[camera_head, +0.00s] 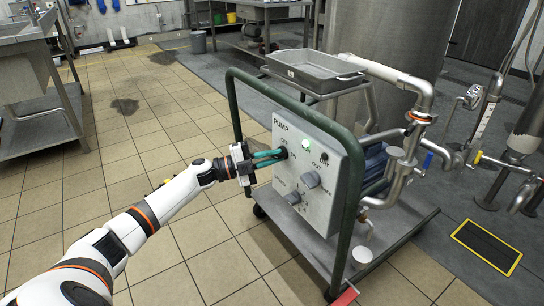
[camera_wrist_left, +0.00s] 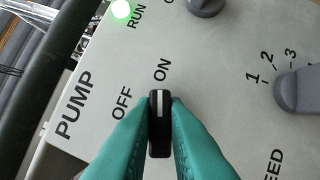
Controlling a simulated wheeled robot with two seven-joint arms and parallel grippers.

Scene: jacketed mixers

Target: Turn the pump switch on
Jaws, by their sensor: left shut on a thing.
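The grey control box (camera_head: 315,170) is marked PUMP and sits on a cart with a dark green tubular frame. My left gripper (camera_head: 270,155) reaches its face from the left. In the left wrist view its teal fingers (camera_wrist_left: 160,135) are shut on the black pump switch (camera_wrist_left: 159,120), one on each side. The white line on the switch points up in that view, toward the ON label (camera_wrist_left: 162,69); the OFF label (camera_wrist_left: 122,104) is to the left. The RUN lamp (camera_wrist_left: 121,10) glows green, also in the head view (camera_head: 306,145). My right gripper is not in view.
A grey knob (camera_wrist_left: 298,92) with a numbered scale sits right of the switch. The green frame (camera_head: 353,205) stands close around the box. A metal tray (camera_head: 318,72), pipes (camera_head: 400,85) and a large steel tank (camera_head: 385,35) are behind. Tiled floor (camera_head: 150,205) at left is clear.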

